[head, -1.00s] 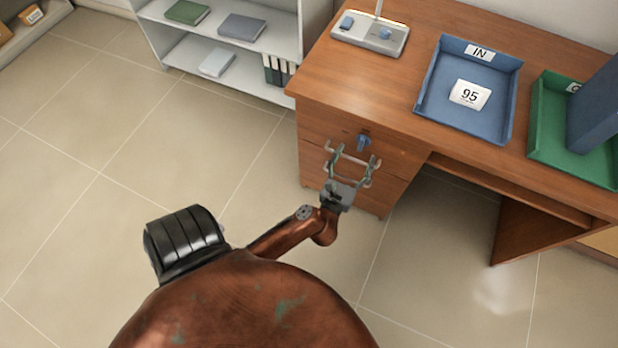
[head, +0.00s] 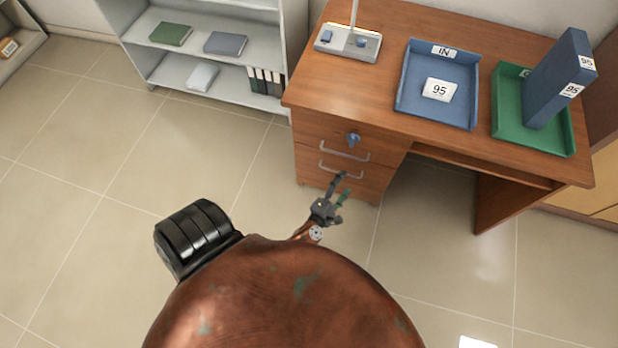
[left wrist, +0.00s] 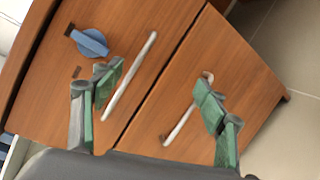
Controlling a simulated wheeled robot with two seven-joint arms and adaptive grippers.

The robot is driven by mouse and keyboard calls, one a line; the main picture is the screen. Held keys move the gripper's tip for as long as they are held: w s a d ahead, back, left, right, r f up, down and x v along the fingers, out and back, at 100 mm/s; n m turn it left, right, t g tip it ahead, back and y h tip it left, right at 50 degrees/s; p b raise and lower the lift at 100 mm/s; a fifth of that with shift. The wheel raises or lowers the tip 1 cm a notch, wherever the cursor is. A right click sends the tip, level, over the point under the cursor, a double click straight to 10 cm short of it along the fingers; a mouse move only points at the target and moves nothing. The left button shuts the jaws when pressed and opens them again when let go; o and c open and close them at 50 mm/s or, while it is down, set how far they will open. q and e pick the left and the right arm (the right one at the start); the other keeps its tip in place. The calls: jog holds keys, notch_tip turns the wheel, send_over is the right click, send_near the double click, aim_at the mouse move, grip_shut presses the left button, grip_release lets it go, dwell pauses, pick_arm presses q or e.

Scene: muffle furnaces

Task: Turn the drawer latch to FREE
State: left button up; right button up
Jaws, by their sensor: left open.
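The drawer latch is a blue knob (head: 352,139) on the upper drawer front of the wooden desk, above the upper drawer's handle. It also shows in the left wrist view as a blue knob (left wrist: 90,43) at the upper left. My left gripper (head: 341,185) is open and empty in front of the lower drawer, below the latch and apart from it. In the left wrist view its green-padded fingers (left wrist: 158,92) stand wide apart, with the drawer handles beyond them. The latch's setting cannot be read. My right gripper is not in view.
The upper drawer handle (head: 345,152) and lower drawer handle (head: 341,171) stick out near the left gripper. The desk top (head: 400,25) holds a blue tray (head: 406,101), a green tray (head: 507,140) with a blue binder, and a grey stand. Shelves (head: 205,60) stand left. The floor in front is clear.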

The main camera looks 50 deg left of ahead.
pick_arm(q)
jog(key=s+d+f+m+g+h+p, duration=0.2)
jog(key=s+f+m+g+h+p, duration=0.2)
jog(key=s+f+m+p, duration=0.5)
jog(key=s+f+m+g, duration=0.2)
jog(key=s+f+m, duration=0.3)
jog(key=s+m, duration=0.1)
jog(key=shift+s+d+f+h+p, duration=0.15)
jog(key=shift+s+d+h+p, duration=0.15)
jog(key=shift+s, duration=0.6)
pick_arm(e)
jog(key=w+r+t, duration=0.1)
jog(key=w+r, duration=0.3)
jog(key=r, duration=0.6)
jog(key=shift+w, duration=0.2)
pick_arm(q)
jog(key=s+a+f+m+g, duration=0.2)
jog(key=s+f+m+g, duration=0.1)
jog(key=s, duration=0.8)
jog(key=s+a+f+m+g, duration=0.1)
jog(key=s+f+m+g, duration=0.2)
jog(key=s, duration=0.9)
jog(key=s+a+f+m+g, duration=0.2)
jog(key=s+f+m, duration=0.3)
jog(key=s+f, duration=0.3)
jog(key=s+g, duration=0.1)
jog(key=s, duration=0.2)
jog(key=shift+s+a+f+m+g+y, duration=0.25)
jog(key=shift+s+a+m+g+y, duration=0.05)
jog(key=shift+s+a+m+y, duration=0.1)
